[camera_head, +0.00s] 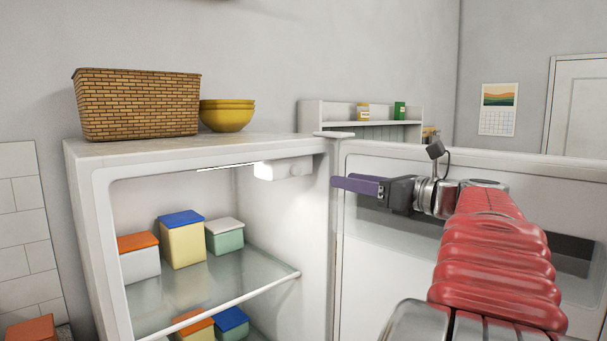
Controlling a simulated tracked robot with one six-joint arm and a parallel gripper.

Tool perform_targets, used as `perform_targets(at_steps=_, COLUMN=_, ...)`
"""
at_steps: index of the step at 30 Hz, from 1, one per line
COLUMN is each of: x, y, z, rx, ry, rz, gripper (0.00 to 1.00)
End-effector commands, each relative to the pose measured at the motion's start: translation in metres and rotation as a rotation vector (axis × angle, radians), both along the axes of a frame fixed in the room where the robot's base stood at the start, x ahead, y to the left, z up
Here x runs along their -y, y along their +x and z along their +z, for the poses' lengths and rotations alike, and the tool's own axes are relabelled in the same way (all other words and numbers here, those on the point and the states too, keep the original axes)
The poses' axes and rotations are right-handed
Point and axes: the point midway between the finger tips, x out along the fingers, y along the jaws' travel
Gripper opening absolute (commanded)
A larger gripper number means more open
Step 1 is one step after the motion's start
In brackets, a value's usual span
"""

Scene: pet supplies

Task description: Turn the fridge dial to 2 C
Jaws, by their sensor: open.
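The white fridge (85,190) stands open, with its door (370,285) swung out to the right. A small white housing (284,169) with a lit lamp is fixed under the fridge ceiling at the upper right of the interior. The dial and its markings cannot be made out on the housing from here. My gripper (336,183), with purple fingers, is open and empty. It points left and appears just right of the housing, apart from it in the picture, in front of the fridge's right edge and the door.
A glass shelf (200,295) holds several lidded containers, with more below. A wicker basket (138,105) and yellow bowls (227,116) stand on the fridge top. A white wall shelf (370,130) is behind. The upper interior left of the housing is clear.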

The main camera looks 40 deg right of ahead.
Motion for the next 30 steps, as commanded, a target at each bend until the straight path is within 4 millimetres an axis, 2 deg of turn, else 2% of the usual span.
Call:
perform_targets(at_steps=8, x=-0.002, y=0.019, z=0.000, rx=0.000, ry=0.001, rz=0.002, gripper=0.41)
perform_targets(at_steps=30, x=-0.012, y=0.123, z=0.000, rx=0.001, ry=0.002, rz=0.001, gripper=0.41)
